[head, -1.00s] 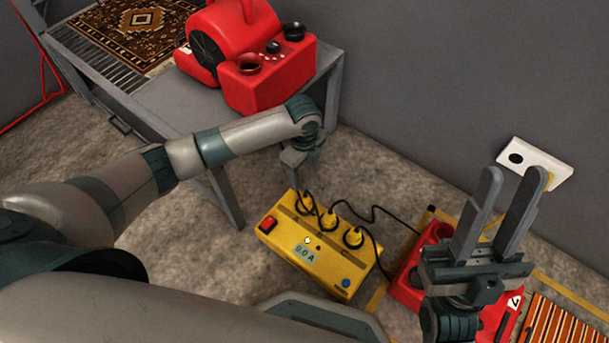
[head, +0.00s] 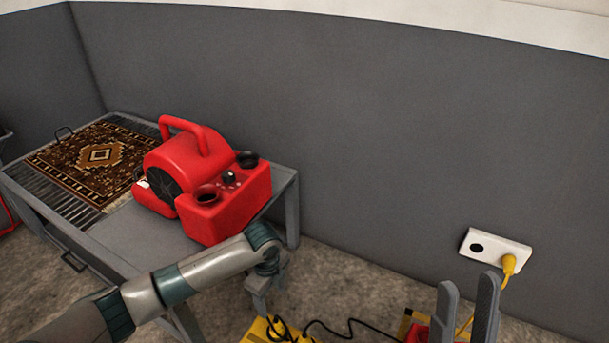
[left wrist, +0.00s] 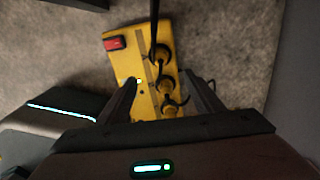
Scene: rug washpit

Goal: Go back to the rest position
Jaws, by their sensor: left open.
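My left gripper (head: 259,298) points down beside the table, above the floor, at the end of my left arm. In the left wrist view its two fingers (left wrist: 163,88) are apart with nothing gripped. The yellow power box (left wrist: 125,65), with a red switch and several plugs, lies below and beyond them; its distance is hard to judge. In the head view only the box's top edge (head: 258,331) shows at the bottom. My right gripper (head: 466,282) points up at the lower right, its fingers apart and empty; its base is cut off.
A grey table (head: 145,229) at left carries a red blower (head: 228,208) and a patterned rug (head: 70,166). A white wall socket (head: 490,246) holds a yellow plug (head: 509,264). Black cables run over the floor near the box. A grey wall (head: 380,130) closes off the back.

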